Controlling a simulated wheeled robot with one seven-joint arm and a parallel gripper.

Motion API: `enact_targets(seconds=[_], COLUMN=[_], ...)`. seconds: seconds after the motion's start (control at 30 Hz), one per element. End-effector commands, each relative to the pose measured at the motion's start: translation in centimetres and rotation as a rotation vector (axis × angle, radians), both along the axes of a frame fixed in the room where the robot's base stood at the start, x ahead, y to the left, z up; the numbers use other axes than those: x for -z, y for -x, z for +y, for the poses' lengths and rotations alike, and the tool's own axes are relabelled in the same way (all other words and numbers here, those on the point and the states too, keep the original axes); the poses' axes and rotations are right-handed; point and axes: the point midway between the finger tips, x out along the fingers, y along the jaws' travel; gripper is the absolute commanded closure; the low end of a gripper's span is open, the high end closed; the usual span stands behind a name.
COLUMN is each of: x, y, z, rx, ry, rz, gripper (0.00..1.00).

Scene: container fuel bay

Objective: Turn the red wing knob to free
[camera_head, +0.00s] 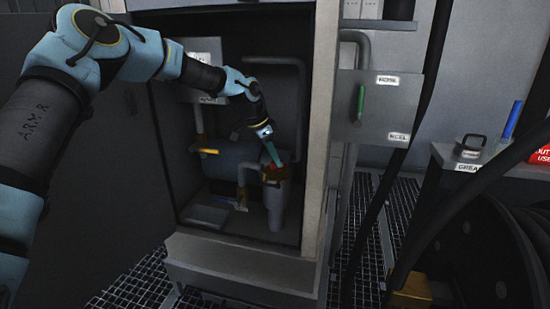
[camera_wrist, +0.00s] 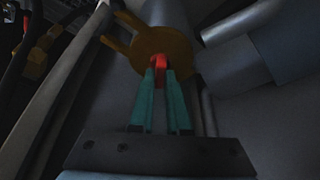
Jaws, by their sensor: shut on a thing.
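The red wing knob (camera_wrist: 160,64) shows in the wrist view, upright in the middle of a brass-coloured round cap with prongs (camera_wrist: 143,40). My gripper (camera_wrist: 160,80) has its two green fingers shut on the knob, one on each side. In the head view my gripper (camera_head: 272,156) reaches down into the open cabinet onto the brass cap (camera_head: 275,173), which sits on top of an upright grey cylinder (camera_head: 276,206). Only a small bit of the red knob shows there. I cannot tell the knob's set position from any marking.
The cabinet frame (camera_head: 319,130) stands close to the right of my arm. Inside are a yellow-handled valve (camera_head: 208,151) and grey pipes. A panel with a green handle (camera_head: 361,102) is right of the cabinet. A labelled bench (camera_head: 440,153) and a dark hose reel (camera_head: 480,255) stand farther right.

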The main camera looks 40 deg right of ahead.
Motion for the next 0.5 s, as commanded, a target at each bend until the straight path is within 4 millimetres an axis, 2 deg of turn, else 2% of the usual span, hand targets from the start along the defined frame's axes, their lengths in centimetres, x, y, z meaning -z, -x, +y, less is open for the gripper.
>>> enact_targets(seconds=[0.23, 0.5], x=[-0.10, -0.16], y=[0.18, 0.36], z=[0.02, -0.02], rx=[-0.082, -0.294], ry=[-0.002, 0.000], rz=[-0.003, -0.004], gripper=[1.00, 1.00])
